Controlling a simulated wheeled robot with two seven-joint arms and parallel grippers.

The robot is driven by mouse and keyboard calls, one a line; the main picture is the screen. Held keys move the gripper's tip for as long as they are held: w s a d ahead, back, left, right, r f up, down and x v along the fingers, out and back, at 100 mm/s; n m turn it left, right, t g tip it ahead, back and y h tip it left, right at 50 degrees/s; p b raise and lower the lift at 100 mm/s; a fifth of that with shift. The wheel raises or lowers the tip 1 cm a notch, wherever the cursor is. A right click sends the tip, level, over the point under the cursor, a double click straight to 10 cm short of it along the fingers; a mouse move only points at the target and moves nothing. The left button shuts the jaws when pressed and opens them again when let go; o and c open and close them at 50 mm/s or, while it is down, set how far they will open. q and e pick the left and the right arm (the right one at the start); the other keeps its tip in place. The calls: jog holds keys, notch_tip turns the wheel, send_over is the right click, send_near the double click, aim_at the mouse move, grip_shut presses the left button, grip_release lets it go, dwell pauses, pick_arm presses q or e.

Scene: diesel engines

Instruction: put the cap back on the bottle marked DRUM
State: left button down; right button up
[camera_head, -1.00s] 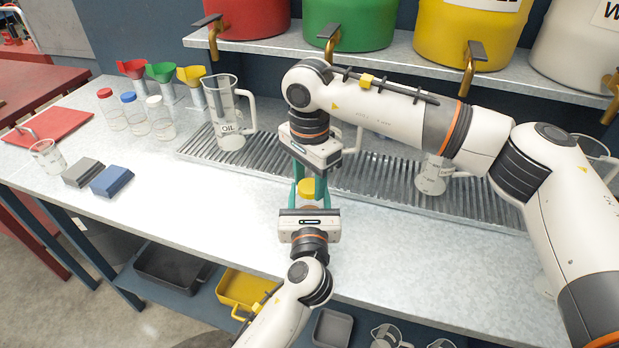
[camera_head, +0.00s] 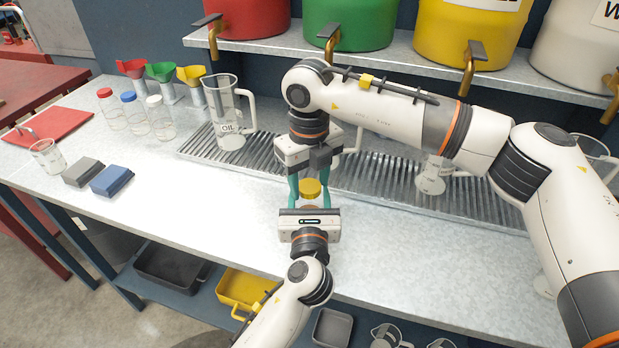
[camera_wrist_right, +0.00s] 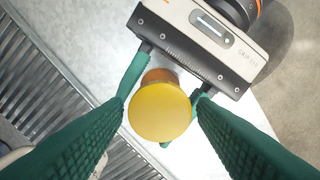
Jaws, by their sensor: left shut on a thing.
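The yellow cap (camera_head: 310,188) sits on top of an amber bottle, mostly hidden under it; the bottle (camera_wrist_right: 160,76) shows as a brown rim in the right wrist view. No DRUM marking is visible, and I cannot tell how tightly the cap sits. My left gripper (camera_head: 310,208) comes from the front and is shut on the bottle. My right gripper (camera_head: 309,184) reaches down from behind, its green fingers on either side of the cap. In the right wrist view the cap (camera_wrist_right: 160,111) lies between these fingers with small gaps, so they look open.
An OIL jug (camera_head: 228,115) stands on the slatted drain grate (camera_head: 380,182) behind. Bottles with red, blue and white caps (camera_head: 159,118), grey and blue blocks (camera_head: 111,181) and a beaker (camera_head: 47,157) stand left. The counter front is clear.

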jog(key=shift+o, duration=1.3)
notch_tip(320, 180, up, 12)
pick_arm(q)
jog(key=c, duration=0.5)
grip_release()
jog(key=s, duration=1.2)
jog(key=shift+b, duration=0.3)
pick_arm(e)
jog(key=shift+f, duration=0.3)
